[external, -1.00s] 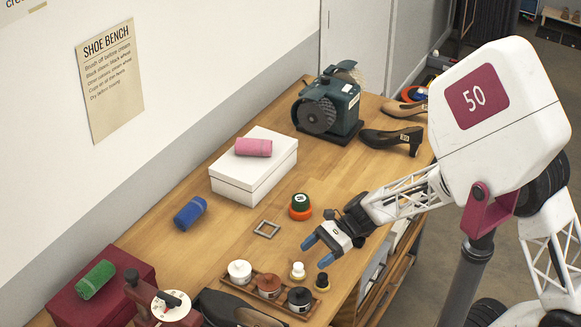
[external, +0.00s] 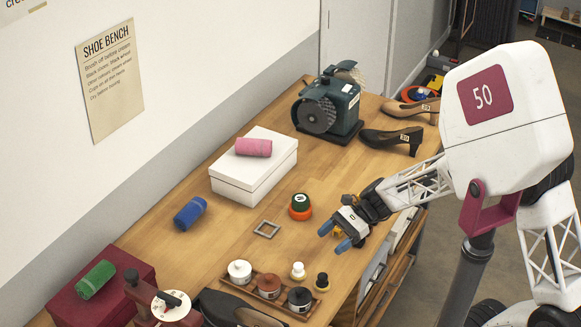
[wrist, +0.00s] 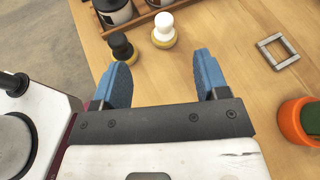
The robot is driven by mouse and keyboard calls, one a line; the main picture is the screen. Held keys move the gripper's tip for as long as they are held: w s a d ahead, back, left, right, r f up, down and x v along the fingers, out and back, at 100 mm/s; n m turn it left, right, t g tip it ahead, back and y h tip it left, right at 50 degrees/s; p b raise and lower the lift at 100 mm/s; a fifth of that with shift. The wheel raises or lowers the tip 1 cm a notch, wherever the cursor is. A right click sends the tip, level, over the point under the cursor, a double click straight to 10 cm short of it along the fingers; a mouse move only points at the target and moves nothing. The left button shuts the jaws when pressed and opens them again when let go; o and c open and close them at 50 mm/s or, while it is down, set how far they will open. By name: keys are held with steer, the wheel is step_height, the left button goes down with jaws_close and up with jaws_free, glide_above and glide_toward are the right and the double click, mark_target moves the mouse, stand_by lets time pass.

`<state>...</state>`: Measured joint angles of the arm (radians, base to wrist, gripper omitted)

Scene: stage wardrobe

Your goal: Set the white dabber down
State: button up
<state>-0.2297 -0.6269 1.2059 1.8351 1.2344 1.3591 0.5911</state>
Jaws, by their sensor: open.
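The white dabber (external: 298,271), with a yellowish base, stands upright on the wooden bench; it also shows in the wrist view (wrist: 163,31), ahead of the fingers. My gripper (external: 334,238) is open and empty, its blue fingers apart from the dabber. In the wrist view, bare wood shows between the fingertips (wrist: 160,68). The black dabber (external: 322,282) stands beside the white one, close to the left finger in the wrist view (wrist: 121,47).
A wooden tray (external: 236,281) with several jars lies beside the dabbers. A grey square frame (external: 258,227) and an orange-and-green round item (external: 300,212) sit nearby. A white box (external: 238,185) and a grinder (external: 345,104) stand farther back.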

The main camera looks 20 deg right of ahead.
stand_by(0.7)
steer(key=s+d+r+n+t+h, duration=0.2)
steer(key=s+d+r+n+h, duration=0.2)
steer(key=d, duration=0.5)
steer(key=s+d+r+n+t+h, duration=0.2)
steer(key=s+d+r+n+h, duration=0.1)
steer(key=d+r, duration=0.5)
steer(key=s+d+r+n+t+h, duration=0.3)
steer(key=s+d+r+n+h, duration=0.1)
steer(key=d, duration=0.5)
step_height(320, 180, up, 2)
steer(key=shift+s+d+r+n+h, duration=0.25)
steer(key=shift+s+d+n+h, duration=0.25)
steer(key=shift+h, duration=0.5)
steer(key=shift+w+a, duration=0.1)
steer(key=shift+w, duration=0.05)
